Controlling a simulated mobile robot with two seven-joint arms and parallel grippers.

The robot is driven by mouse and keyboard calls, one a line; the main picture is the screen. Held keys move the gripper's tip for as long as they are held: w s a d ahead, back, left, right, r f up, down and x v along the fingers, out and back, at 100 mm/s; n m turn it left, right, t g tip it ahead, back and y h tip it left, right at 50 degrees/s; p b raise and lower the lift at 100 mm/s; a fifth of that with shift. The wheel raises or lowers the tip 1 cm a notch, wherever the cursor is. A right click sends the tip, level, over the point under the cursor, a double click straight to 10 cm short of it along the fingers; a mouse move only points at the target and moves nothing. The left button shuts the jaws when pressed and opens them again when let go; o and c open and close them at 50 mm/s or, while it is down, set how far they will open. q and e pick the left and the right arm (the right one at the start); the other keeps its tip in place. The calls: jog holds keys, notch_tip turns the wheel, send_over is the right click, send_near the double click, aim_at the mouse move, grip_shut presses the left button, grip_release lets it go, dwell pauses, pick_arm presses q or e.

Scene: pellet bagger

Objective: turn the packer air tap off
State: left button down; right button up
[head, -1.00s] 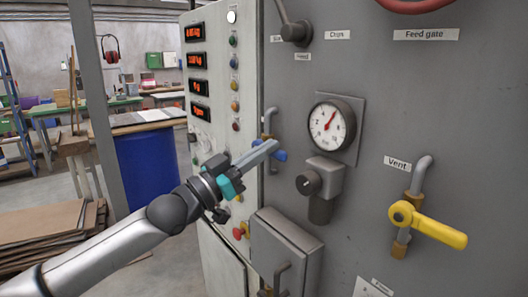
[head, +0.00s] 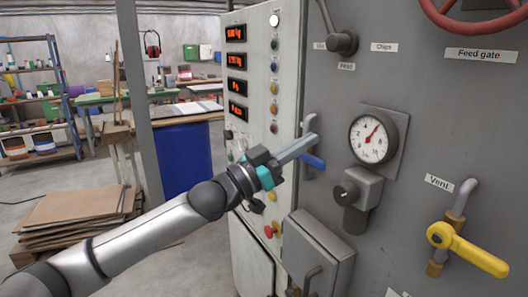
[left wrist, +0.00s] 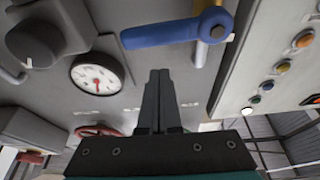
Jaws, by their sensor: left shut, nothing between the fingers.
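A tap with a blue lever (head: 313,162) stands on a vertical pipe at the left of the grey panel, with its label not readable. In the left wrist view, the blue lever (left wrist: 170,32) lies crosswise to its pipe, near the top of the picture. My left gripper (head: 314,139) is shut and empty, its fingers pointing right, just above the lever in the head picture and partly hiding the tap. In the left wrist view the fingertips (left wrist: 160,74) appear below the lever, with a gap in the picture. My right gripper is not in view.
A yellow tap (head: 467,249) labelled Vent is at the right. A gauge (head: 373,138) and a dark knob (head: 346,192) lie between the two taps. A grey box (head: 318,250) juts out below. The button panel (head: 254,190) stands left of the blue tap.

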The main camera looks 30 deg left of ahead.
pick_arm(q)
jog(key=v, duration=0.9)
jog(key=shift+s+r, duration=0.25)
jog(key=shift+s, duration=0.2)
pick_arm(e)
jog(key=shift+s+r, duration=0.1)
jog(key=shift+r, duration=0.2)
pick_arm(q)
jog(key=shift+a, duration=0.15)
